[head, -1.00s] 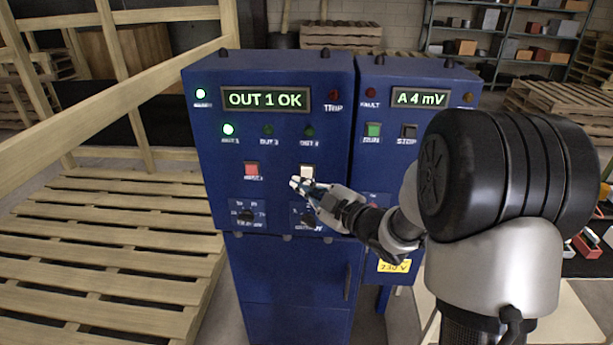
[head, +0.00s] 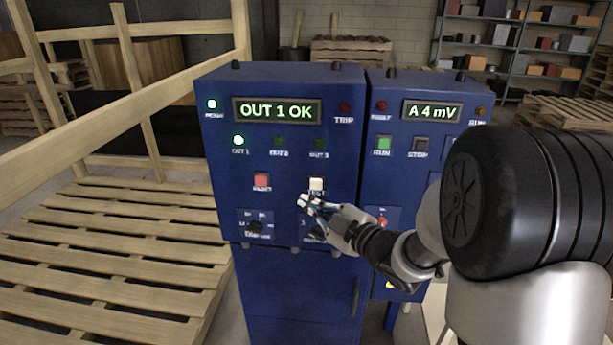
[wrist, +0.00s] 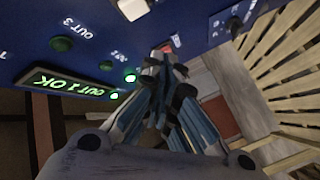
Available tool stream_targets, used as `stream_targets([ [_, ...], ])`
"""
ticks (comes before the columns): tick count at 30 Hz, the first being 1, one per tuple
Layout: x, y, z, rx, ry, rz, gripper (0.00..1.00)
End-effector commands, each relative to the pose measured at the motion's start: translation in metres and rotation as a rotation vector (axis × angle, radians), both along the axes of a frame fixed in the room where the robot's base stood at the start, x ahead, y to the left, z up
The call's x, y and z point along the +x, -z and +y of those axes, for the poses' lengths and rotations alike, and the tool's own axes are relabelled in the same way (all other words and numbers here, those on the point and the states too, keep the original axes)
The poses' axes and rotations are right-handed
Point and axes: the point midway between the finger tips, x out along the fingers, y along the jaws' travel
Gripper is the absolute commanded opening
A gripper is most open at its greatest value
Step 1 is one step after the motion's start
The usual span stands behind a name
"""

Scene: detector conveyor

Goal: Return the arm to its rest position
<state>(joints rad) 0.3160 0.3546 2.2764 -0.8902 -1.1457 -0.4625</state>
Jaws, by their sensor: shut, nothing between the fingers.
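My gripper (head: 307,202) is shut and empty. In the head view it is in front of the left blue cabinet (head: 290,290), just below the white button (head: 316,184) and beside the red button (head: 261,181). I cannot tell whether it touches the panel. My arm reaches in from the right. In the wrist view the closed fingers (wrist: 160,62) show in the middle, with the white button (wrist: 133,8) at the top. The cabinet's display (head: 277,110) reads "OUT 1 OK", and green lamps are lit at its left. Knobs sit below the buttons, one partly hidden by my gripper.
A second blue cabinet (head: 420,84) stands close on the right, its display (head: 432,111) reading "A 4 mV". A wooden pallet (head: 100,250) and wooden rails (head: 130,110) fill the left. A shelf with boxes (head: 520,45) stands at the back right.

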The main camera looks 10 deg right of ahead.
Motion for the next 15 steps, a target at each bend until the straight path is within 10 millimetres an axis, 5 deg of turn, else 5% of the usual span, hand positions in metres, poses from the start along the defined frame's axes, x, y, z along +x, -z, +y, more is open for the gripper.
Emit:
stream_targets([
  [8,-0.015,-0.026,-0.032,-0.023,0.277,0.188,0.0],
  [15,-0.096,-0.034,-0.064,0.113,0.624,0.485,0.0],
])
